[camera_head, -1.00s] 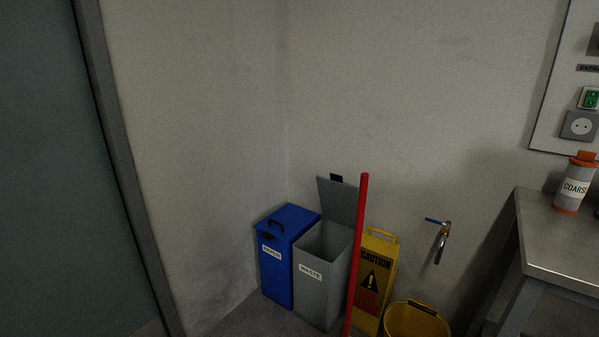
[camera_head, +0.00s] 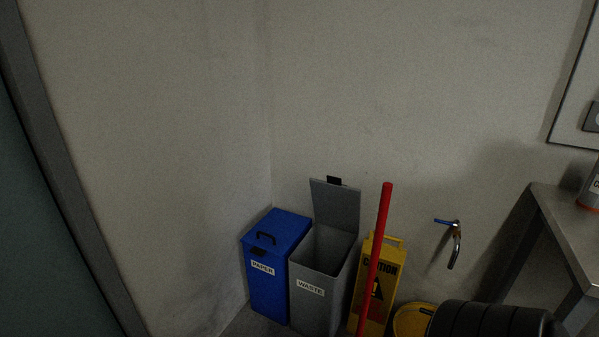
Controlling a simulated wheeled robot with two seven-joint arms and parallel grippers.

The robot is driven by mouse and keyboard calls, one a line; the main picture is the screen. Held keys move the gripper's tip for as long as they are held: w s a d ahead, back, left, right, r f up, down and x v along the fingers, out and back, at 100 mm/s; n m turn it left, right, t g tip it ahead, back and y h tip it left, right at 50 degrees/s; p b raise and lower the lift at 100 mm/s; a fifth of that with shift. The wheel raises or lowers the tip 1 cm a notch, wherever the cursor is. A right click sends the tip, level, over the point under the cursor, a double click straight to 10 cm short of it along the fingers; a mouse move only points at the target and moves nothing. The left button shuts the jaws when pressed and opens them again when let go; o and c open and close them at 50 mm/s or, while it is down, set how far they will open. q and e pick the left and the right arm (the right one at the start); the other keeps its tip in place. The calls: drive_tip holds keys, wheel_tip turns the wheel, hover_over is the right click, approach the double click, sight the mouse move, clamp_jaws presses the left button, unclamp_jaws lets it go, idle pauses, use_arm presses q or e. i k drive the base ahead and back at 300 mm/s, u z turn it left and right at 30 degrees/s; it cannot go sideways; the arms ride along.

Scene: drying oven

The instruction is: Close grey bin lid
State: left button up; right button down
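The grey bin (camera_head: 318,304) marked WASTE stands on the floor near the corner of the room. Its grey lid (camera_head: 335,205) is open and stands upright at the back of the bin, with a small black handle (camera_head: 334,181) on its top edge. The dark inside of the bin shows. Neither of my grippers is in view.
A blue bin (camera_head: 268,285) marked PAPER, lid shut, stands close left of the grey bin. A red pole (camera_head: 379,250), a yellow caution sign (camera_head: 379,290) and a yellow bucket (camera_head: 412,318) stand to the right. A metal table (camera_head: 570,215) is at far right.

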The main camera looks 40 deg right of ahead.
sight(337, 205)
drive_tip(key=z, duration=0.1)
drive_tip(key=i, duration=0.75)
drive_tip(key=z, duration=0.9)
drive_tip(key=i, duration=0.5)
drive_tip(key=z, duration=0.55)
